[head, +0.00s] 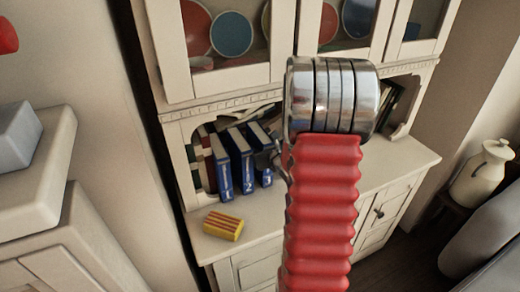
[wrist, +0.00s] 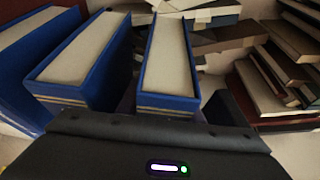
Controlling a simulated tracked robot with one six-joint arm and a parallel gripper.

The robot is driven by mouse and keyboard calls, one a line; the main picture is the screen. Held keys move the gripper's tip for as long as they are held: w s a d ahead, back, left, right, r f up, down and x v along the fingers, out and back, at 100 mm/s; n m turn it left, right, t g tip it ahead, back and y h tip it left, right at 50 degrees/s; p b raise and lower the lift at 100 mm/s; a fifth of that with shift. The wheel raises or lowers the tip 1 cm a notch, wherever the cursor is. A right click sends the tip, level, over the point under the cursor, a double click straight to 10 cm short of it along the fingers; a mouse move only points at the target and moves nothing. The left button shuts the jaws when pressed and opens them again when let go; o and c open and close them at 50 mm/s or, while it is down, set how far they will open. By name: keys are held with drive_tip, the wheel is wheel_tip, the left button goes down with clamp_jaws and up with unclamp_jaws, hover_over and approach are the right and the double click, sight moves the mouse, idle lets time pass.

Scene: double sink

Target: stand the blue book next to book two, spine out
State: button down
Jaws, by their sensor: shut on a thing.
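Three blue books with numbered spines stand in the cabinet's open shelf. Book one (head: 221,168) is leftmost and book two (head: 242,163) is in the middle. The blue book (head: 261,150) on the right stands upright beside book two, its spine facing out. In the wrist view this blue book (wrist: 166,60) is right before my gripper, with a narrow gap to book two (wrist: 84,62). My gripper (head: 274,157) is shut on the right-hand blue book. My red arm hides part of the shelf, and the fingertips are mostly hidden.
A yellow and red striped block (head: 223,225) lies on the counter in front of the books. Dark red books stand left of book one. Stacked books (wrist: 275,75) lie to the right in the wrist view. Glazed doors with plates (head: 231,33) are above.

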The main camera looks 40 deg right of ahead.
drive_tip(key=shift+f, duration=0.15)
drive_tip(key=c, duration=1.3)
unclamp_jaws()
drive_tip(key=shift+f, duration=0.1)
drive_tip(key=shift+o, duration=0.2)
drive_tip(key=v, duration=1.2)
